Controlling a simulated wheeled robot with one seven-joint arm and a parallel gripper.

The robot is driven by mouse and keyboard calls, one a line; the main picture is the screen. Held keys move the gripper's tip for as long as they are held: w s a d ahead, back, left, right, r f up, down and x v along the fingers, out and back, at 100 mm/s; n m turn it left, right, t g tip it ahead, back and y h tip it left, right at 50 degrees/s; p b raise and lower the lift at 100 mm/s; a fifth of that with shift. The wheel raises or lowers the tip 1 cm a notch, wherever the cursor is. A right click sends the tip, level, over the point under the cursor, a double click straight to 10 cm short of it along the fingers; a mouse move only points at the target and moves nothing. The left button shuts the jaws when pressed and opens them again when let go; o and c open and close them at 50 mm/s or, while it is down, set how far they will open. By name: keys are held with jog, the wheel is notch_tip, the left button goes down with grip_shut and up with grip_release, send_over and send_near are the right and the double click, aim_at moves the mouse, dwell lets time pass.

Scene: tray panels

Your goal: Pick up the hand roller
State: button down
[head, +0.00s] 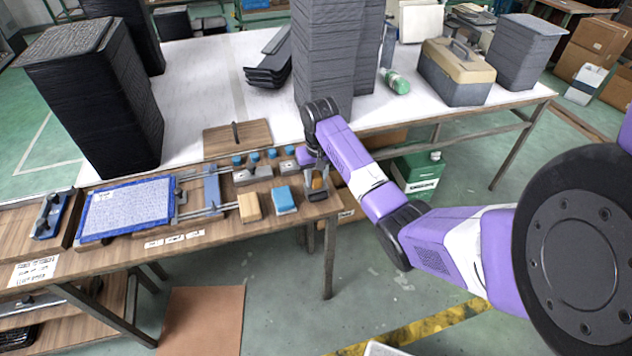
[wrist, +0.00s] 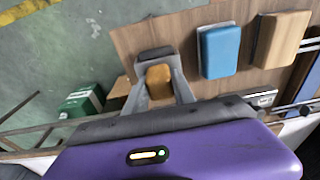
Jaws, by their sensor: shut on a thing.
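The hand roller (wrist: 158,78) has an orange-tan handle, which shows between my two grey fingers in the wrist view. A dark part lies just beyond the handle there; I cannot tell for certain whether it is the roll. In the head view my gripper (head: 317,181) points down at the right end of the wooden workbench, and the hand roller is mostly hidden by it. My gripper (wrist: 160,85) is shut on the hand roller. I cannot tell whether the roller touches the bench.
A blue block (head: 285,199) and a tan block (head: 249,207) lie left of my gripper. Blue-topped pieces stand behind them. A blue-framed panel (head: 83,236) lies further left. Tall dark stacks (head: 325,60) stand behind on the white table. The bench's right edge is close by.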

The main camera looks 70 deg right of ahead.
jog(key=shift+r, duration=0.2)
notch_tip(320, 180, up, 10)
jog(key=shift+r+b, duration=0.2)
jog(key=shift+b, duration=0.1)
notch_tip(320, 180, up, 9)
jog(key=p, duration=0.7)
jog(key=shift+r, duration=0.15)
